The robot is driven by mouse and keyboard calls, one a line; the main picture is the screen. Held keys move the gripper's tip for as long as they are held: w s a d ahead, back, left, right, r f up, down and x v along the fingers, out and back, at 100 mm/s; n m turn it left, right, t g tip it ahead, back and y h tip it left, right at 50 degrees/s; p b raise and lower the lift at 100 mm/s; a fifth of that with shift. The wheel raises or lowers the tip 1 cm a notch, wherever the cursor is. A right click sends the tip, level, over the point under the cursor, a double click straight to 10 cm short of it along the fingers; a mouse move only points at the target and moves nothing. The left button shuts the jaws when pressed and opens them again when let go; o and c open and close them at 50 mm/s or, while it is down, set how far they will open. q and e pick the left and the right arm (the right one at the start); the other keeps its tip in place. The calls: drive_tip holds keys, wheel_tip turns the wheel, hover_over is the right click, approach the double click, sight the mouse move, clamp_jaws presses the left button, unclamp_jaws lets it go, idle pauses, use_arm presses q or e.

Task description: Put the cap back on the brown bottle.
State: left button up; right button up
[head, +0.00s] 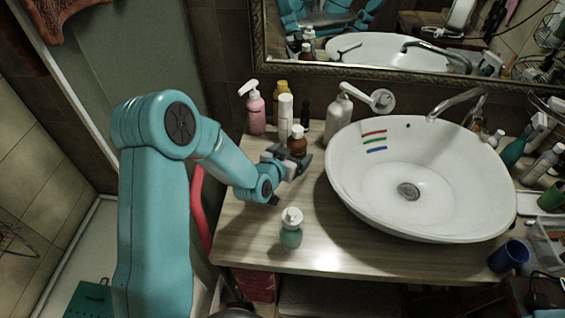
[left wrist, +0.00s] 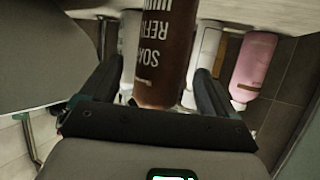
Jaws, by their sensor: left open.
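The brown bottle (head: 297,146) stands upright on the counter, left of the basin. No loose cap can be made out. My left gripper (head: 288,161) is open at the bottle, its arm coming in from the left. In the left wrist view the labelled brown bottle (left wrist: 168,50) shows upside down between the two spread fingers of the gripper (left wrist: 157,85). Contact with the fingers cannot be told. My right gripper is not in view.
The white basin (head: 440,190) stands close on the right. A pink pump bottle (head: 255,113), a white bottle (head: 285,115) and a white pump bottle (head: 338,112) stand behind. A green bottle with a white top (head: 291,232) stands in front. A blue cup (head: 508,257) is at right.

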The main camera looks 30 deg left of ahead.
use_arm(q)
drive_tip(key=b+v, duration=0.1)
drive_tip(key=v, duration=0.7)
drive_tip(key=shift+s, duration=0.3)
drive_tip(key=shift+r, duration=0.1)
drive_tip(key=shift+b, duration=0.3)
